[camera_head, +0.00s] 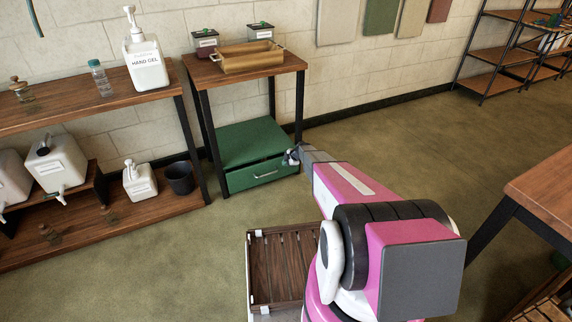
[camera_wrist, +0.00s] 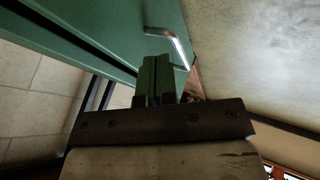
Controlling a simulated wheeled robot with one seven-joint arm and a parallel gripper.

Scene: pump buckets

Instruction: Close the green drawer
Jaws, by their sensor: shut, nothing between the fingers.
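The green drawer (camera_head: 262,174) is the front of a green box (camera_head: 245,140) under a small wooden table. A gap shows between the drawer front's top and the box, so the drawer appears slightly out. Its silver handle (camera_head: 265,174) is on the front, and the handle also shows in the wrist view (camera_wrist: 172,45). My gripper (camera_head: 290,156) is at the right end of the drawer front. In the wrist view my gripper (camera_wrist: 157,72) is shut and empty, its fingertips close to the green front beside the handle. I cannot tell whether they touch.
The small table (camera_head: 222,72) holds a wooden tray (camera_head: 247,62) and two small containers. A shelf unit (camera_head: 90,95) with bottles stands to the left. A slatted crate (camera_head: 280,265) is in front of me. Open floor (camera_head: 400,130) lies to the right.

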